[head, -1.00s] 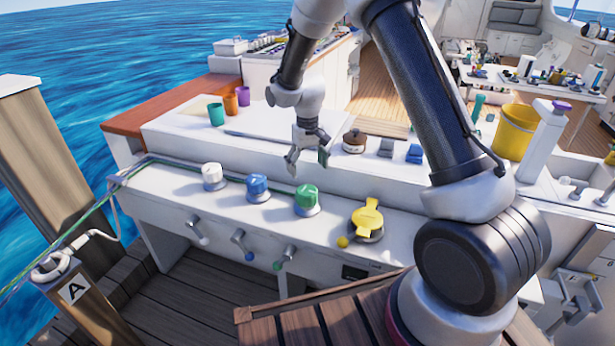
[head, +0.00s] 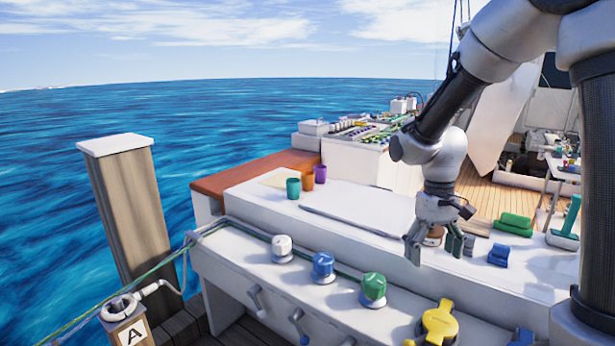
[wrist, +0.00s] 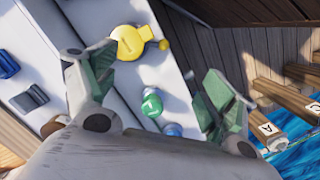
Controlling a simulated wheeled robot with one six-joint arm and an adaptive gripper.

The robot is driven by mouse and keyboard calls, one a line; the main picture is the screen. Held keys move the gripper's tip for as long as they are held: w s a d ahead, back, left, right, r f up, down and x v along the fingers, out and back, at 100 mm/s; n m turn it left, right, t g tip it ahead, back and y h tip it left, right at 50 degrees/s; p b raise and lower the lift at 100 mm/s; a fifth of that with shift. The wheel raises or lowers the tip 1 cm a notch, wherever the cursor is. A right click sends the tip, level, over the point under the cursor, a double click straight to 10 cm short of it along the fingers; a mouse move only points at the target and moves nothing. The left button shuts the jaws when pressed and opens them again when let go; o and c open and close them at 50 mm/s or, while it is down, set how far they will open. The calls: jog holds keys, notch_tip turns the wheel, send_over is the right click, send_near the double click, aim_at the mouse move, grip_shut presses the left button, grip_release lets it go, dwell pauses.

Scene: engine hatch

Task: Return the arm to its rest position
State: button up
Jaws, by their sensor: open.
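My gripper (head: 433,247) is open and empty in the head view. It hangs from my arm above the white counter, in front of a partly hidden brown round object. In the wrist view my gripper's two fingers (wrist: 150,88) are spread apart, with nothing between them. Below and between them lie the green knob (wrist: 152,105) and the yellow cap (wrist: 131,43), apart from the fingers. In the head view the yellow cap (head: 437,322) and green knob (head: 373,288) sit on the lower ledge, nearer than my gripper.
A blue knob (head: 323,266) and white knob (head: 282,247) stand on the same ledge. Teal (head: 293,188), orange (head: 307,178) and purple (head: 320,173) cups stand at the counter's left. Blue blocks (head: 498,255) are right of my gripper. A wooden post (head: 130,230) stands at left.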

jog(key=s+d+r+m+t, duration=0.1)
jog(key=s+d+r+t, duration=0.2)
jog(key=s+r, duration=0.4)
jog(key=s+d+r+m+t, duration=0.1)
jog(key=s+d+r+t, duration=0.2)
jog(key=s+r, duration=0.5)
jog(key=shift+s+d, duration=0.85)
